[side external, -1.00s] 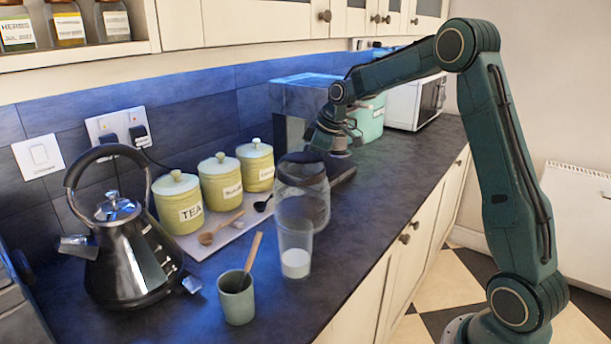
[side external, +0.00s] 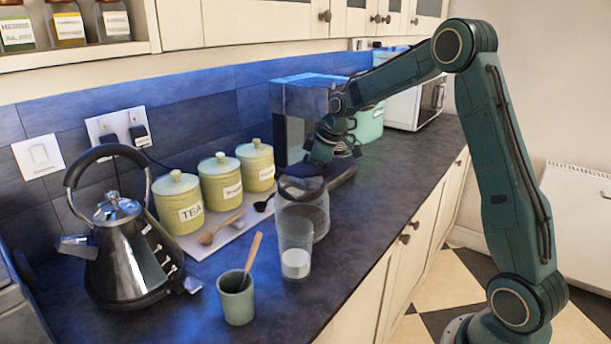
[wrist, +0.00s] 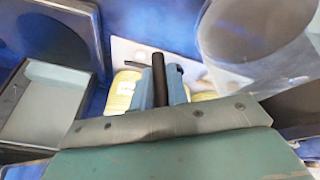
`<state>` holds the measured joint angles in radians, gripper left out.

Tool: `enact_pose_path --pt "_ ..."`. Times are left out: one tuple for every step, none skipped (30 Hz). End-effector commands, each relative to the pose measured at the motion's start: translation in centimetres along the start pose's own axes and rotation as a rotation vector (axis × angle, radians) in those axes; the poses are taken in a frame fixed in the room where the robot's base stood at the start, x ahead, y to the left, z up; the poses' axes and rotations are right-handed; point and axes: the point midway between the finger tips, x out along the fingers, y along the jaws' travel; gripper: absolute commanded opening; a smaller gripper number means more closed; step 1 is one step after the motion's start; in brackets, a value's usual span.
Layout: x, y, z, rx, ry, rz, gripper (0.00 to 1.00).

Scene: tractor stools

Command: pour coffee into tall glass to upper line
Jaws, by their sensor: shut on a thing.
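A tall clear glass (side external: 295,262) stands upright on the counter in the side view, with a white layer in its bottom. Right behind it is a clear round carafe (side external: 314,222), partly hidden by the glass. My gripper (side external: 316,162) is at the carafe's top, on its far side. In the wrist view my gripper (wrist: 160,88) is shut on a black handle (wrist: 159,98), with the carafe's round glass body (wrist: 262,72) beside it at the upper right. I cannot tell the coffee level in the carafe, or whether its base touches the counter.
A green cup (side external: 238,303) with a wooden stick stands left of the glass. A kettle (side external: 128,260), several green canisters (side external: 220,182) and spoons on a white board (side external: 208,246) are to the left. A coffee machine (side external: 300,100) is behind my gripper. The counter's right front strip is clear.

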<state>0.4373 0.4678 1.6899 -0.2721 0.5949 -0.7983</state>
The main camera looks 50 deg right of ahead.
Motion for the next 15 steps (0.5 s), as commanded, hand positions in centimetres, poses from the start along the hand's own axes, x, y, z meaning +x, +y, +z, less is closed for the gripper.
enact_pose_path --pt "0.04 0.06 0.01 0.000 0.001 0.001 0.00" --pt "0.09 0.07 0.04 0.000 0.001 0.001 0.00" --pt "0.17 0.08 0.07 0.000 0.001 0.001 0.00" --pt "0.22 0.09 0.10 0.001 0.001 0.001 0.00" --pt "0.27 0.10 0.13 0.001 0.001 0.001 0.00" --pt "0.34 0.12 0.16 0.001 0.001 0.001 0.00" --pt "0.39 0.13 0.19 0.001 0.001 0.001 0.00" --pt "0.45 0.14 0.22 0.001 0.001 0.001 0.00" --pt "0.51 0.16 0.26 0.001 0.001 0.001 0.00" --pt "0.57 0.17 0.28 0.001 0.001 0.001 0.00" --pt "0.61 0.18 0.31 0.001 0.001 0.001 0.00" --pt "0.67 0.19 0.34 0.001 0.001 0.001 0.00" --pt "0.71 0.20 0.35 0.001 0.001 0.001 0.00" --pt "0.74 0.20 0.37 0.001 0.001 0.001 0.00" --pt "0.77 0.21 0.38 0.001 0.001 0.001 0.00"
